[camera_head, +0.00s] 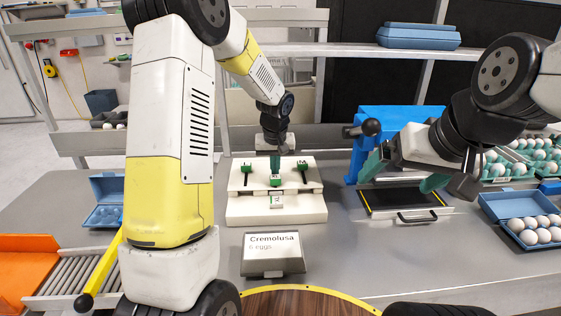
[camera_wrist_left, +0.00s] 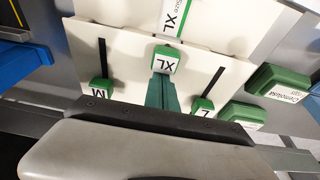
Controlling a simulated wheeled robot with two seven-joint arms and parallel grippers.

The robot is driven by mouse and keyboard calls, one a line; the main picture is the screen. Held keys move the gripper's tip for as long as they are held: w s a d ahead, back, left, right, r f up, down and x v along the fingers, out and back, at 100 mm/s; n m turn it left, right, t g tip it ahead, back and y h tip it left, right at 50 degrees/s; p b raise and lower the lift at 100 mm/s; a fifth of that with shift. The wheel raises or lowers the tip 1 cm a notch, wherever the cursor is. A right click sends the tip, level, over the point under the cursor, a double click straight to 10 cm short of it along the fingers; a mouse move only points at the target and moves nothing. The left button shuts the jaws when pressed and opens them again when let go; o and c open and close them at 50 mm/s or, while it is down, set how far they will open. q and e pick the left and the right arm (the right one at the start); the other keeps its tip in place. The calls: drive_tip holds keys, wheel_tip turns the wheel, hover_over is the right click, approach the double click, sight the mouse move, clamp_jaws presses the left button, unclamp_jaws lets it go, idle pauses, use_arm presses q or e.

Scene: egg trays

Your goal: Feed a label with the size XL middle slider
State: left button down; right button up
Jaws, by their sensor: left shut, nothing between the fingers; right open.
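The white label dispenser (camera_head: 300,208) stands on the table in the middle of the head view, with three green sliders in dark slots. The middle slider (camera_head: 275,181) reads XL in the left wrist view (camera_wrist_left: 166,60); its neighbours are marked M (camera_wrist_left: 100,88) and L (camera_wrist_left: 202,106). A white label (camera_head: 277,201) with a green edge sticks out at the dispenser's front; "Size XL" is partly readable in the wrist view (camera_wrist_left: 178,16). My left gripper (camera_head: 275,164) is shut and empty, its fingertips right at the XL slider, apparently touching. My right gripper (camera_head: 405,178) is open and empty.
Below my right gripper is a black plate (camera_head: 402,201) with a handle, beside a blue stand (camera_head: 388,122). A "Cremolusa 6 eggs" sign (camera_head: 273,254) stands in front of the dispenser. Blue egg boxes (camera_head: 107,188) (camera_head: 508,207) lie left and right.

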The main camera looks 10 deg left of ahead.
use_arm(q)
wheel_tip(320, 180, up, 7)
idle(0.7)
